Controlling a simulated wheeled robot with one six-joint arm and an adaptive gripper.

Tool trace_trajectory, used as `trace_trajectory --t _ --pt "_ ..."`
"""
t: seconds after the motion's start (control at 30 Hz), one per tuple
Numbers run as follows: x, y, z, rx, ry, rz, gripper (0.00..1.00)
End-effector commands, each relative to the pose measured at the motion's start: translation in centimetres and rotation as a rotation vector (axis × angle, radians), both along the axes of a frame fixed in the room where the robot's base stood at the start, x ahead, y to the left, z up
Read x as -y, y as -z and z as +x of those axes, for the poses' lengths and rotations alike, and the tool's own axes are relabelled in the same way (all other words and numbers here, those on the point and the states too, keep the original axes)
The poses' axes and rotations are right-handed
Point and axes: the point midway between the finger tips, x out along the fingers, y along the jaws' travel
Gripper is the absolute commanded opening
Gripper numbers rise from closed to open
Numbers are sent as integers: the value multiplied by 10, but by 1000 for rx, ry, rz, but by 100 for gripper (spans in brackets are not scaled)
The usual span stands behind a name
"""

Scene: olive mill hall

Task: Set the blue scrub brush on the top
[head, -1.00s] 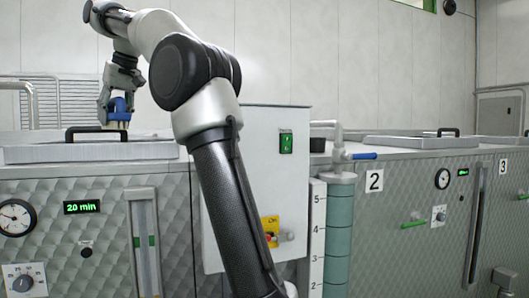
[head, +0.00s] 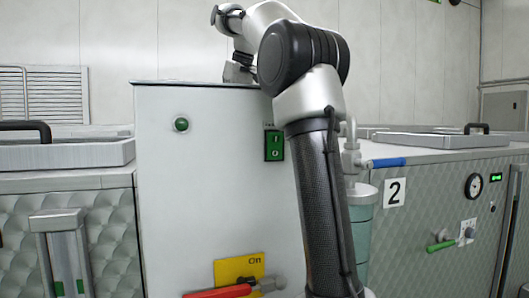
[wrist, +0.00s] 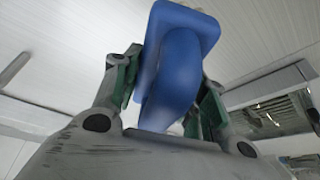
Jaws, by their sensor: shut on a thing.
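The blue scrub brush (wrist: 178,70) fills the middle of the wrist view, between the two fingers of my gripper (wrist: 168,88), which is shut on it. In the head view my gripper (head: 238,72) is at the top edge of the grey control cabinet (head: 205,150). Its lower end and the brush are hidden there, so I cannot tell whether the brush touches anything. The steel top of the left machine (head: 60,182) and the top of machine 2 (head: 430,154) flank the cabinet.
A lid with a black handle (head: 60,152) lies on the left machine, and another lid (head: 430,140) on machine 2. A blue-handled valve (head: 385,162) sits right of my arm. A red lever (head: 220,292) and green switch (head: 274,145) are on the cabinet front.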

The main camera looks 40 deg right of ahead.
Motion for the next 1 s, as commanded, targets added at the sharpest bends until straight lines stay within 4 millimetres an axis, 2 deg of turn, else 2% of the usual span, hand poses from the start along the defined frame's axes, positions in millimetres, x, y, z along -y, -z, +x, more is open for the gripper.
trace_trajectory --t 0.17,0.33,0.73,1.0 --pt "5 8 -4 -1 -3 0 12" --pt "5 40 -4 -2 -4 -1 12" --pt "5 94 -4 0 -4 -2 12" --pt "5 100 -3 2 -4 -1 12"
